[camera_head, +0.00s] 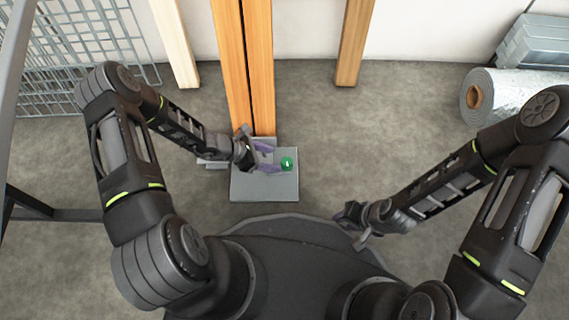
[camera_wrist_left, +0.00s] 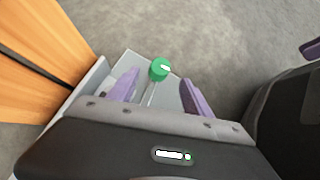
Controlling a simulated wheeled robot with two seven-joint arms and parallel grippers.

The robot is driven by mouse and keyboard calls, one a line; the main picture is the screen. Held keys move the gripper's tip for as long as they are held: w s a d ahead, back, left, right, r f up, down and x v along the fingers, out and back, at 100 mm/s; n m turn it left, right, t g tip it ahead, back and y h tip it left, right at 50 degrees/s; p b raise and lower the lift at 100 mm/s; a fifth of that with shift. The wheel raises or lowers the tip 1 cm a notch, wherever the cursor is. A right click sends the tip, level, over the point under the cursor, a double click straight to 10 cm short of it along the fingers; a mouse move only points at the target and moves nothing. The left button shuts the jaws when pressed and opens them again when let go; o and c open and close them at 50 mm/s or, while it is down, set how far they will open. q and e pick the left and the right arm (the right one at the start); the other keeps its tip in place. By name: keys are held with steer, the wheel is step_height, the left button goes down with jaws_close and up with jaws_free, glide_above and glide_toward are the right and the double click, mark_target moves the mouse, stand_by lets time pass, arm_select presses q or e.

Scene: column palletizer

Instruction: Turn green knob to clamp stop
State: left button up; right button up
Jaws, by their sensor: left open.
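The green knob (camera_head: 287,163) sits on the right part of a grey metal base (camera_head: 262,188) at the foot of the wooden boards. My left gripper (camera_head: 268,158) is open, its purple fingers just left of the knob and pointing at it. In the left wrist view the knob (camera_wrist_left: 160,69) shows ahead of and between the two spread fingers (camera_wrist_left: 158,95), with a white mark on it and a thin rod below it. Contact is not visible. My right gripper (camera_head: 352,228) is away to the right, above the edge of my own base; its fingers are too unclear to judge.
Two tall orange-brown boards (camera_head: 248,70) stand at the back of the metal base. Other wooden posts (camera_head: 354,45) lean at the wall. A wire mesh cage (camera_head: 75,50) is at the left, a wrapped roll (camera_head: 520,95) at the right. The floor right of the metal base is clear.

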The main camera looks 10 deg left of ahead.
mark_target(285, 162)
arm_select(q)
steer(key=shift+w+d+f+b, duration=0.2)
steer(key=shift+d+f+b, duration=0.1)
steer(key=shift+f+b, duration=0.15)
steer(key=b+x, duration=0.3)
steer(key=x, duration=0.3)
steer(key=shift+f, duration=0.1)
steer(key=shift+w+d+f, duration=0.1)
steer(key=shift+d, duration=0.1)
steer(key=shift+c, duration=0.2)
jaws_close()
stand_by(0.4)
